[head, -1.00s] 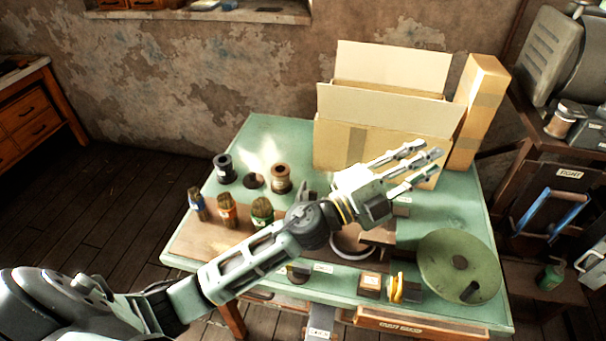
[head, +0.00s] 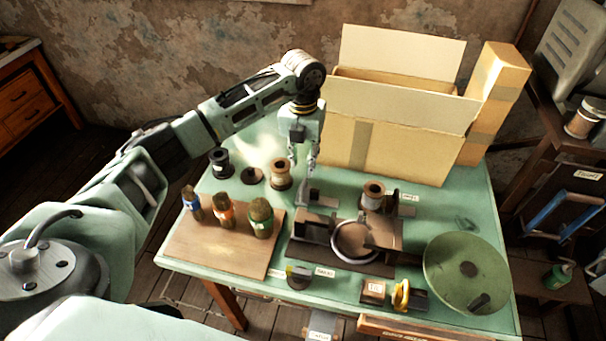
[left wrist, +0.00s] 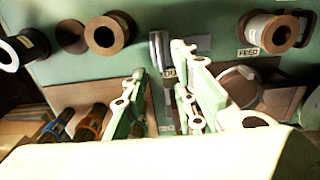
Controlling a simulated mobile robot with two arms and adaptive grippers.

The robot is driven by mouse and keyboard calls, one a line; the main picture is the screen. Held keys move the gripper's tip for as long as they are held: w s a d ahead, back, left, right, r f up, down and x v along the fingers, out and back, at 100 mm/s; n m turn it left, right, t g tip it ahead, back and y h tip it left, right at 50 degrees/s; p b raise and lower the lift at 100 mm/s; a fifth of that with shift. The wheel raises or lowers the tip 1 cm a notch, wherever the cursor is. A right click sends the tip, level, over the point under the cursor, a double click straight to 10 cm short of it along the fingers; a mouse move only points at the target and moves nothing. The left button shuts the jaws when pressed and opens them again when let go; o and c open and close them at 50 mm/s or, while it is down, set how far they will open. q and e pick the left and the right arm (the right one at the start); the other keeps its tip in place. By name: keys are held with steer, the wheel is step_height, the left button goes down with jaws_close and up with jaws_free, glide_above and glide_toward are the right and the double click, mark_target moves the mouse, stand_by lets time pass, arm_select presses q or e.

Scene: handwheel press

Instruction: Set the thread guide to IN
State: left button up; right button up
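A small grey metal upright piece (head: 312,195), apparently the thread guide, stands at the back left of the press base. In the left wrist view a metal lever (left wrist: 158,50) shows beside a label (left wrist: 170,73) partly hidden by a finger; I read only "OU". My left gripper (head: 303,165) points down just above and behind the upright piece in the head view. Its fingers (left wrist: 158,100) are apart with nothing between them, and I see no contact with the lever. My right gripper is not in view.
A spool (head: 280,174) stands left of the gripper, and another spool (head: 373,195) sits right, by the FEED label (left wrist: 250,52). A cardboard box (head: 390,145) blocks the back. The green handwheel (head: 465,262) is at right.

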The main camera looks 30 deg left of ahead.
mark_target(303, 183)
arm_select(q)
steer(key=shift+s+f, duration=0.1)
steer(key=shift+f, duration=0.25)
step_height(303, 183, down, 6)
steer(key=shift+p, duration=1.25)
steer(key=shift+d+f, duration=0.1)
steer(key=shift+f, duration=0.35)
steer(key=shift+c, duration=0.4)
jaws_close()
